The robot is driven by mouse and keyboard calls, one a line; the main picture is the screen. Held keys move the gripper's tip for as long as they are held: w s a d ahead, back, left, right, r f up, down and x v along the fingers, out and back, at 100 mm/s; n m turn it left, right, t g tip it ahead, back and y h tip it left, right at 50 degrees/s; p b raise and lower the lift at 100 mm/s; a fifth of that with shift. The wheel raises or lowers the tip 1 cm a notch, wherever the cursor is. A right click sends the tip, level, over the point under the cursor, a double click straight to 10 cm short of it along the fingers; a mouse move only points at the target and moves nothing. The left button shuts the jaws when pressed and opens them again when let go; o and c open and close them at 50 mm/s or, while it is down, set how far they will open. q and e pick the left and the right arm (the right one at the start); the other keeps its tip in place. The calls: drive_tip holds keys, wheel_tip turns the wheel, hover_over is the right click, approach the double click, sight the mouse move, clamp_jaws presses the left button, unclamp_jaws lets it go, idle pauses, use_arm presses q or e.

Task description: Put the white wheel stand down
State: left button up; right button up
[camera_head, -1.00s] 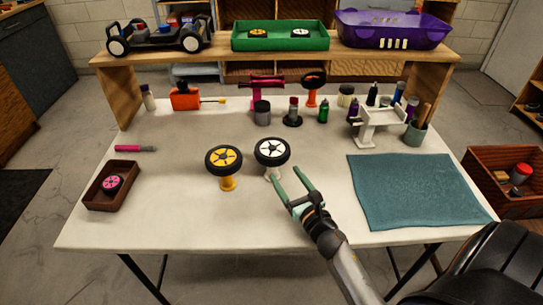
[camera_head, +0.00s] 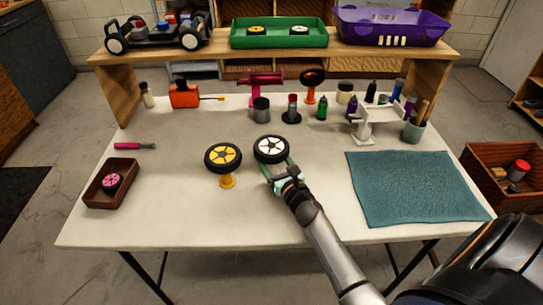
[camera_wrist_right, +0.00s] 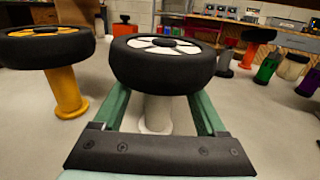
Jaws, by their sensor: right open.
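The white wheel stand (camera_wrist_right: 158,113) is upright on the table, with a black wheel with a white hub (camera_head: 271,149) on top of it. In the right wrist view the wheel (camera_wrist_right: 163,65) hides the top of the stand. My right gripper (camera_head: 277,172) is open, with one green finger on each side of the stand's post, just below the wheel. In the head view the gripper and wheel hide most of the stand. My left gripper is not in view.
A yellow stand (camera_head: 227,180) with a yellow-hubbed wheel (camera_head: 223,157) stands close to the left. A teal mat (camera_head: 415,190) lies to the right. A brown tray (camera_head: 97,197) holds a pink-hubbed wheel at far left. Bottles and tools line the back. The front left table is clear.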

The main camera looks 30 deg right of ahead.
clamp_jaws()
idle(0.4)
drive_tip(key=shift+r, duration=0.1)
